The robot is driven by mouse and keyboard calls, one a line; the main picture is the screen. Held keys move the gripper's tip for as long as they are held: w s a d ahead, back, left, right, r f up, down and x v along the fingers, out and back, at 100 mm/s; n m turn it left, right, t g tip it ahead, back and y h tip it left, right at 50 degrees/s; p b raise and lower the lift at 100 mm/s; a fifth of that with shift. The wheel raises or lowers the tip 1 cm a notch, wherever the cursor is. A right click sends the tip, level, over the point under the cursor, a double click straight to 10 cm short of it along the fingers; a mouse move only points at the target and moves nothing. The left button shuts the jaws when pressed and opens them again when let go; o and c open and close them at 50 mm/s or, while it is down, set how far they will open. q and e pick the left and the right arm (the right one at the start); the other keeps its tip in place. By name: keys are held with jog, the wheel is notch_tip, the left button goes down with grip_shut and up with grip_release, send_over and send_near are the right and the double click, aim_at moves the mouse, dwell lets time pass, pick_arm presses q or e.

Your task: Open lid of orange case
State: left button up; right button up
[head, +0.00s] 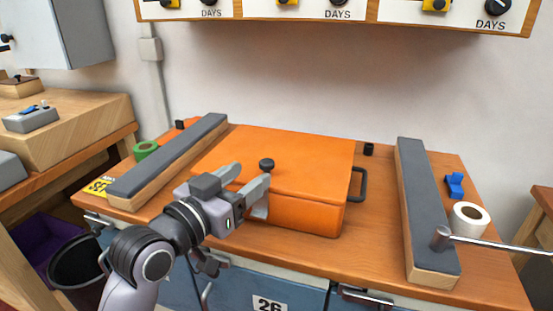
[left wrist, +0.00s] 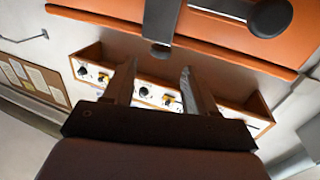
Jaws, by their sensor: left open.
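The orange case (head: 300,205) sits on the wooden bench with its lid (head: 315,155) down. A round black knob (head: 266,164) stands on the lid near the front edge; it also shows in the left wrist view (left wrist: 270,17). A grey catch (head: 259,212) is on the case front, partly hidden by my gripper. My left gripper (head: 252,173) is open at the front left of the case, its fingers close to the knob. My right gripper is not in view.
Grey-topped wooden rails stand left (head: 170,160) and right (head: 425,205) of the case. A black side handle (head: 357,184) sticks out from the case. A white roll (head: 469,218), a blue clip (head: 454,185) and a metal rod (head: 500,243) are at right. Green tape (head: 146,150) is at left.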

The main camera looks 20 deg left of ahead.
aim_at(268, 161)
pick_arm(q)
jog(key=shift+x, duration=3.55)
jog(key=shift+s, duration=0.1)
grip_shut()
